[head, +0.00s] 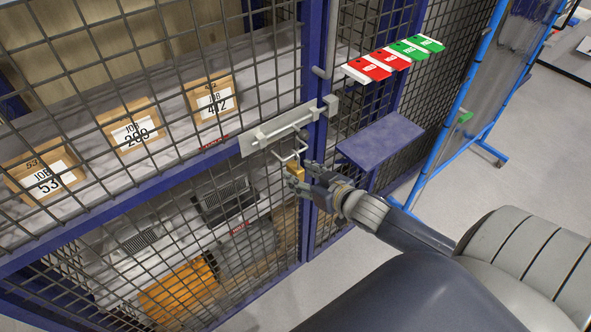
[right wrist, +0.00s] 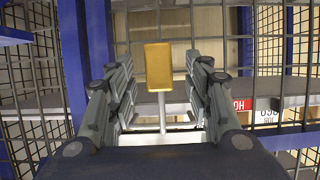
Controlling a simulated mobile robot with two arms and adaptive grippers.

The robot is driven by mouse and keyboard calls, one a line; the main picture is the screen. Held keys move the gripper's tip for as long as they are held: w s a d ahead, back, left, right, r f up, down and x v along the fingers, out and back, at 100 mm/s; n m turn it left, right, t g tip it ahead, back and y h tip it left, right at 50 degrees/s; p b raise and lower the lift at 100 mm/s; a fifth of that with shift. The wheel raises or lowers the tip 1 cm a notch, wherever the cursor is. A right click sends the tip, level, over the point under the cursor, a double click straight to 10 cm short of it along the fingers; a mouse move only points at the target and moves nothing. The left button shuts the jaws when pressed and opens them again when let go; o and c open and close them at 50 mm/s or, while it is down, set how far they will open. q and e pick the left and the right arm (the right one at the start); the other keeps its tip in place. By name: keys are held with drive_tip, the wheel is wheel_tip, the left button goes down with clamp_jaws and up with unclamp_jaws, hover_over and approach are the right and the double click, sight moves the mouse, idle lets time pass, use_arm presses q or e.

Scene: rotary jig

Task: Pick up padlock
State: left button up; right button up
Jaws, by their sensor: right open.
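The padlock, a small brass-yellow block (head: 297,171), is at the sliding bolt of the cage door, just below the bolt's bent handle (head: 291,150). In the right wrist view the padlock (right wrist: 158,66) stands upright between the two finger lines, with visible gaps on both sides. My right gripper (head: 302,180) is open at the padlock; in its wrist view the fingers (right wrist: 159,78) are apart, one on each side. I cannot tell how deep the padlock is between them. The shackle is not clear. My left gripper is not in view.
The bolt plate (head: 262,137) sits on the mesh cage beside a blue post (head: 312,60). A small blue shelf (head: 385,140) and red and green tags (head: 378,66) are to the right. Boxes (head: 212,98) are behind the mesh. A blue-framed screen (head: 440,135) stands further right.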

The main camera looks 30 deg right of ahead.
sight(301, 175)
drive_tip(key=shift+x, duration=1.85)
drive_tip(key=shift+s, duration=0.1)
drive_tip(key=shift+c, duration=0.6)
clamp_jaws()
drive_tip(key=shift+r, duration=0.1)
